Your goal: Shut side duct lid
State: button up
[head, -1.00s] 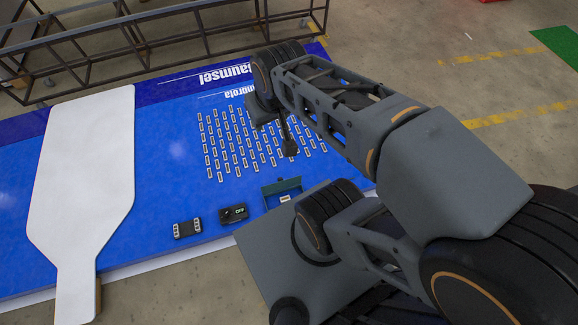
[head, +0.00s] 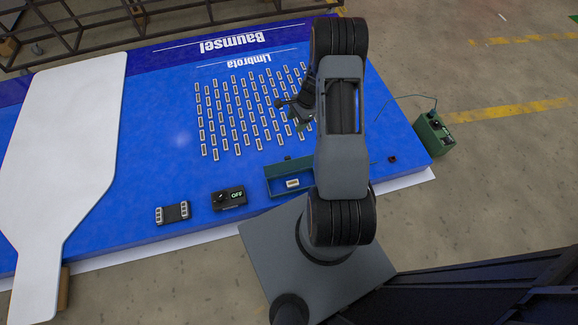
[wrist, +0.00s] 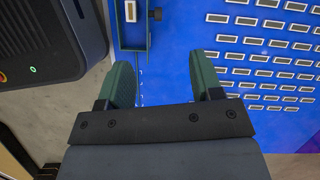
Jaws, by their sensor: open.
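The side duct appears to be a teal, open-topped trough (head: 270,188) at the near edge of the blue panel, holding a small white block (head: 292,183). My arm hides its right part, and I cannot pick out a separate lid for certain. The trough also shows at the top of the wrist view (wrist: 119,34), beyond my fingers and left of centre. My gripper (wrist: 163,78) is open with nothing between its green fingers. In the head view my gripper (head: 301,108) is over the right part of the white module rows, partly hidden by my arm.
A blue panel (head: 150,195) carries rows of small white modules (head: 240,118). Near its front edge are a dark OFF switch box (head: 228,198) and a dark block (head: 173,213). A white board (head: 65,130) covers the left. A green cabled box (head: 434,134) stands at right.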

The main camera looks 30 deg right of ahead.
aim_at(289, 159)
jog(key=a+f+m+b, duration=0.1)
jog(key=f+b, duration=0.1)
jog(key=f, duration=0.6)
jog(key=s+a+f+m+b, duration=0.1)
jog(key=f+b, duration=0.1)
jog(key=f, duration=0.6)
jog(key=a+f+b, duration=0.2)
jog(key=f+b, duration=0.1)
jog(key=f, duration=0.4)
jog(key=shift+s+f+m+y, duration=0.3)
jog(key=shift+f+m, duration=0.1)
jog(key=shift+d, duration=0.1)
grip_shut()
jog(key=shift+s+r, duration=0.1)
jog(key=shift+s, duration=0.05)
